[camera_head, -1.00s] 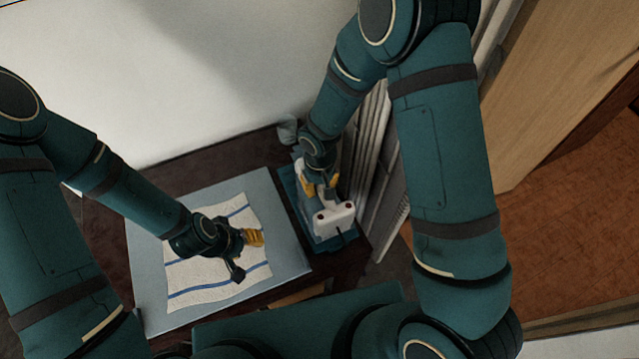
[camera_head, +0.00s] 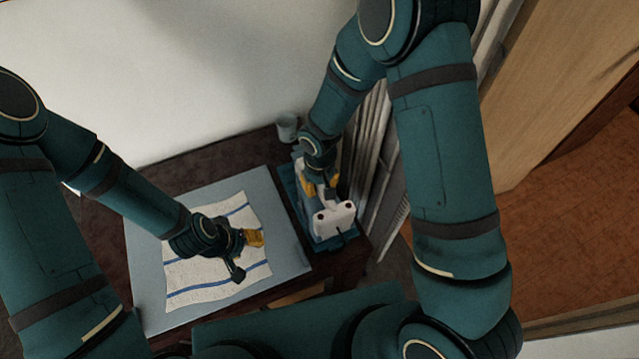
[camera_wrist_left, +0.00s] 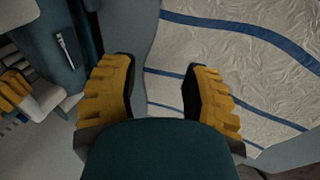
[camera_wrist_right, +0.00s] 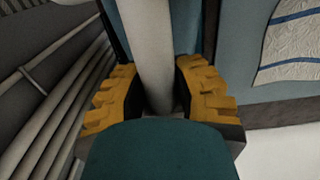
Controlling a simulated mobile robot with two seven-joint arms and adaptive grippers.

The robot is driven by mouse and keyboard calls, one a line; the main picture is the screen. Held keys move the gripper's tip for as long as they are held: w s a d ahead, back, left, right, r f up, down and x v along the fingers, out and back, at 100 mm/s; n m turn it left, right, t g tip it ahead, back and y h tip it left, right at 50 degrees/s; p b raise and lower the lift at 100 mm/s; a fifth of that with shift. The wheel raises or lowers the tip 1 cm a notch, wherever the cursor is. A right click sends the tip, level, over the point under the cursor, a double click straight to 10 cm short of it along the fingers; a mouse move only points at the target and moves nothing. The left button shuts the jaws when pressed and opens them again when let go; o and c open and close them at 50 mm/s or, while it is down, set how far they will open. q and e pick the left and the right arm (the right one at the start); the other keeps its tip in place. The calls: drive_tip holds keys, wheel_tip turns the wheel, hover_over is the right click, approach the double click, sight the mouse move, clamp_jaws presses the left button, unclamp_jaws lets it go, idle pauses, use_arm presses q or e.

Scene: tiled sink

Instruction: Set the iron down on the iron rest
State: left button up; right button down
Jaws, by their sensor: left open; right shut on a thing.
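The white iron (camera_head: 334,218) is at the right end of the table, over the teal iron rest (camera_head: 290,190). Whether its sole touches the rest is hidden. My right gripper (camera_head: 320,188) is shut on the iron's pale handle, which also shows between the fingers in the right wrist view (camera_wrist_right: 152,60). My left gripper (camera_head: 254,238) is open and empty above the striped cloth (camera_head: 200,270). In the left wrist view its yellow fingers (camera_wrist_left: 160,95) are spread apart, with the cloth beyond and the rest at upper left.
The striped cloth lies on a light blue board (camera_head: 150,300) on the dark table (camera_head: 215,155). A small grey cup (camera_head: 287,127) stands behind the rest. White pipes (camera_head: 372,190) run close along the right of the iron.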

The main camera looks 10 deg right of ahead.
drive_tip(key=shift+f, duration=0.15)
drive_tip(key=c, duration=0.7)
unclamp_jaws()
drive_tip(key=shift+s+f, duration=0.1)
wheel_tip(320, 180, up, 12)
drive_tip(key=shift+r, duration=0.1)
